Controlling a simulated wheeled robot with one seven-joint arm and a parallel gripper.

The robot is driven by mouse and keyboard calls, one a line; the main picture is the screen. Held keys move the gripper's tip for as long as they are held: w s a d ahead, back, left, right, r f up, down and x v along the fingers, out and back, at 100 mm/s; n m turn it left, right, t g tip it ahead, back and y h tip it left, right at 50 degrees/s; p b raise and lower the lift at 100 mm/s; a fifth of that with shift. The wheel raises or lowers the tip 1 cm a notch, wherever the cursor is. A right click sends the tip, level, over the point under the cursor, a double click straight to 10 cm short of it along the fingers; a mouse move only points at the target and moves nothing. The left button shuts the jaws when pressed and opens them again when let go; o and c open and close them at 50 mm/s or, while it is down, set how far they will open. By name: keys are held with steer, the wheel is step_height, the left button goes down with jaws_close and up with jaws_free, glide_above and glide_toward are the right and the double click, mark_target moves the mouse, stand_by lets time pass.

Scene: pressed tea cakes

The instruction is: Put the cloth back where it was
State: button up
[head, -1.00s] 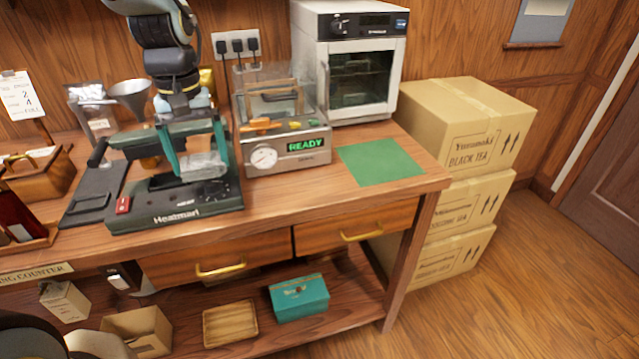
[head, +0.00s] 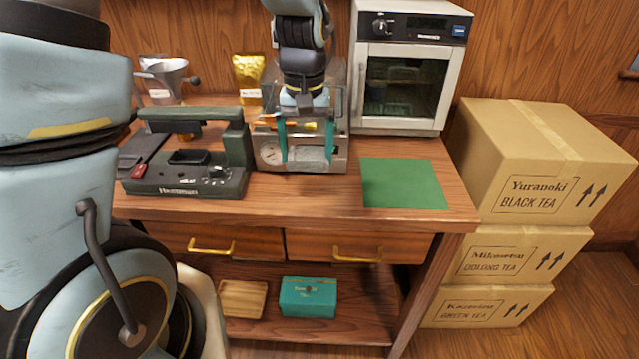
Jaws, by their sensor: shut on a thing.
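My gripper (head: 306,154) hangs in front of the steel machine with the round gauge (head: 270,153), its two teal fingers pointing down. It is shut on a small pale grey-white bundle (head: 308,156), which looks like the folded cloth. The bundle covers part of the machine's front, and I cannot tell whether it is clear of the counter. A flat green mat (head: 405,183) lies bare on the counter, to the right of my gripper and apart from it.
The black press (head: 188,180) stands left of my gripper. A white oven (head: 410,75) stands behind the mat. Stacked tea boxes (head: 545,165) rise beyond the counter's right end. A wooden tray (head: 243,298) and a teal box (head: 308,297) sit on the lower shelf.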

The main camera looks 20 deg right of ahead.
mark_target(308, 194)
steer(key=shift+f+p, duration=0.7)
steer(key=shift+f, duration=3.2)
steer(key=shift+f, duration=0.2)
steer(key=o, duration=0.8)
steer(key=shift+o, duration=0.2)
step_height(308, 194, up, 12)
steer(key=shift+r+b, duration=0.2)
steer(key=shift+b, duration=0.75)
steer(key=w+a+f+n+t, duration=0.1)
steer(key=a+f+n, duration=0.1)
steer(key=a, duration=2.3)
steer(key=shift+w+a+n+t, duration=0.15)
steer(key=shift+w+n+t, duration=0.15)
steer(key=shift+n, duration=0.6)
